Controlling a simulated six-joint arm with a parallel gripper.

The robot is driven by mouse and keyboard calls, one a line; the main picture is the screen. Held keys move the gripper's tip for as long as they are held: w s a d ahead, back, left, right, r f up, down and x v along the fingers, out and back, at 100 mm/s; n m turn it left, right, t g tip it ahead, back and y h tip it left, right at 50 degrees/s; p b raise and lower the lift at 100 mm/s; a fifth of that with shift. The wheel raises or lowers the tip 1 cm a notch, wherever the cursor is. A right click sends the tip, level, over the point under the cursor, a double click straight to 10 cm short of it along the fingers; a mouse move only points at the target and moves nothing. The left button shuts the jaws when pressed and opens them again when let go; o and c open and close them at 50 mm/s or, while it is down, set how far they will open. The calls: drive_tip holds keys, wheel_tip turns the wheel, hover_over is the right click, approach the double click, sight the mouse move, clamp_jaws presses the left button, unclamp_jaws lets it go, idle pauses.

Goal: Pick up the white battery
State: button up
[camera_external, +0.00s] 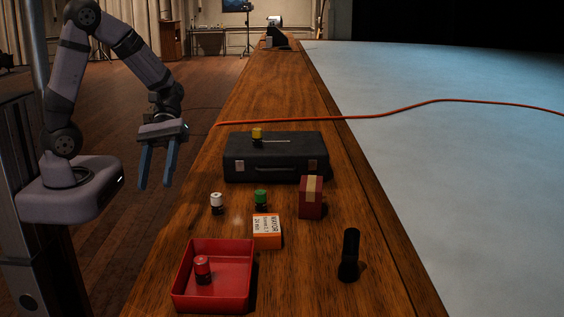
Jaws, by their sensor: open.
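The white battery (216,203) stands upright on the wooden desk, left of a green battery (261,200). It has a white body with a dark lower part. My gripper (155,187) is open and empty, with its two blue fingers pointing down. It hangs to the left of the white battery, apart from it, beyond the desk's left edge in the picture.
A red tray (247,262) holds a red battery (203,270). A dark case (275,169) bears a yellow battery (257,135). An orange-white box (267,232), dark red box (311,197) and black flashlight (349,256) stand nearby. An orange cable (400,106) crosses the desk behind.

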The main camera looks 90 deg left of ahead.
drive_tip(key=w+a+r+n+t+h+b, duration=0.1)
drive_tip(key=w+a+n+t+b, duration=0.15)
drive_tip(key=a+n+t, duration=0.5)
drive_tip(key=w+a+r+n+t+h+b, duration=0.1)
drive_tip(key=w+a+n+t, duration=0.4)
drive_tip(key=a, duration=0.4)
approach(213, 195)
drive_tip(key=shift+w+d+f+t+p, duration=0.2)
drive_tip(key=shift+w+d+f+t, duration=0.05)
drive_tip(key=shift+w+d, duration=0.35)
drive_tip(key=shift+w+d+f+t+p, duration=0.2)
drive_tip(key=shift+w+d+f, duration=0.1)
drive_tip(key=shift+w+d, duration=0.3)
drive_tip(key=shift+p+x, duration=1.3)
drive_tip(key=shift+x, duration=2.4)
drive_tip(key=shift+w+a, duration=0.15)
drive_tip(key=shift+a, duration=0.05)
clamp_jaws()
